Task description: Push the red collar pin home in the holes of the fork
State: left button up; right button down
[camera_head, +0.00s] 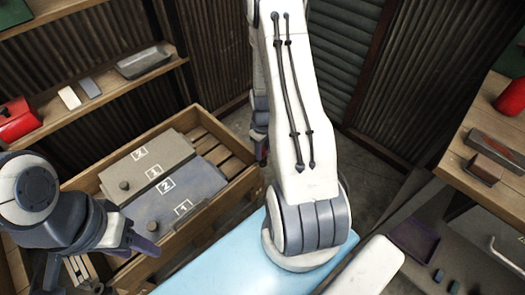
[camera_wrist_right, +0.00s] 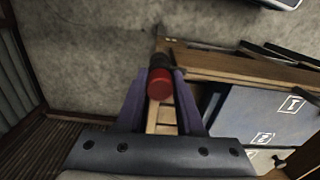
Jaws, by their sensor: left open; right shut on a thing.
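The red collar pin (camera_wrist_right: 160,84) shows in the right wrist view as a red round end with a dark part beyond it. It sits between the purple fingers of my right gripper (camera_wrist_right: 158,98), which is shut on it. In the head view my right gripper (camera_head: 262,148) is mostly hidden beside my white arm, with a small red spot near its tip. My left gripper (camera_head: 100,255) is open at the lower left, over the near edge of the wooden crate. I cannot make out the fork or its holes in either view.
The wooden crate (camera_head: 240,187) holds a grey panel (camera_head: 150,160) and a blue-grey panel (camera_head: 170,200) with numbered labels and knobs. A light blue surface (camera_head: 205,272) lies in front. Shelves stand at the left, and a wooden bench (camera_head: 500,195) stands at the right.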

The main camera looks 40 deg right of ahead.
jog(key=shift+f, duration=0.2)
dwell(0.5)
jog(key=shift+c, duration=2.3)
grip_release()
notch_tip(320, 180, up, 10)
jog(key=shift+r, duration=0.25)
